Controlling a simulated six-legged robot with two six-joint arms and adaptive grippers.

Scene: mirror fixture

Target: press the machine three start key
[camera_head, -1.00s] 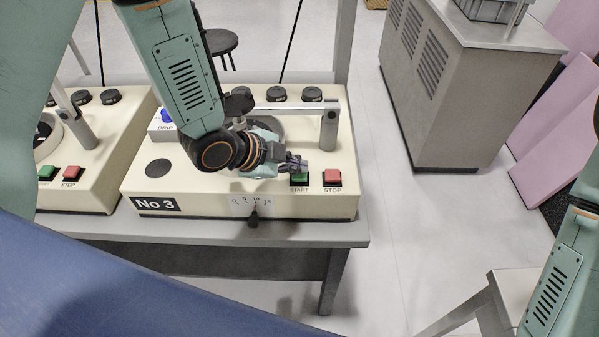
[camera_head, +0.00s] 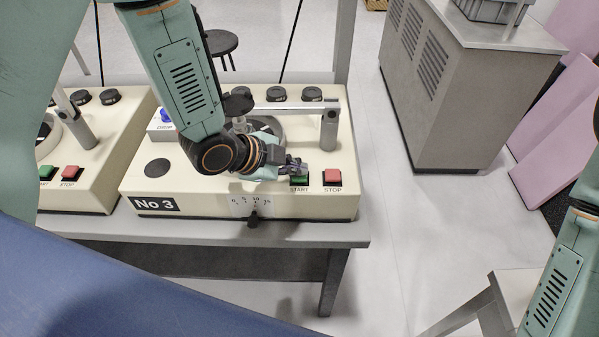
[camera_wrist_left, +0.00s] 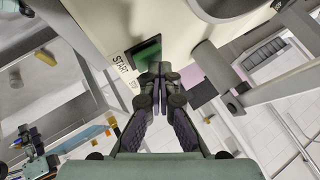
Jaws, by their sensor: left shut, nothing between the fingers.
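The machine marked No 3 (camera_head: 225,201) is a cream box on a grey table. Its green START key (camera_head: 299,180) is at the front right, beside the red STOP key (camera_head: 332,177). My left gripper (camera_head: 298,168) is shut and empty, with its fingertips at the far edge of the green key in the head view, hiding part of it. In the left wrist view the shut fingertips (camera_wrist_left: 160,68) lie over one edge of the green key (camera_wrist_left: 147,52). I cannot tell whether they touch it. My right gripper is not seen; only part of my right arm shows.
A second cream machine with green and red keys (camera_head: 72,172) stands to the left. Above machine three are black knobs (camera_head: 312,94) and a grey metal arm (camera_head: 329,128). A grey cabinet (camera_head: 460,80) stands at the back right. The floor between is clear.

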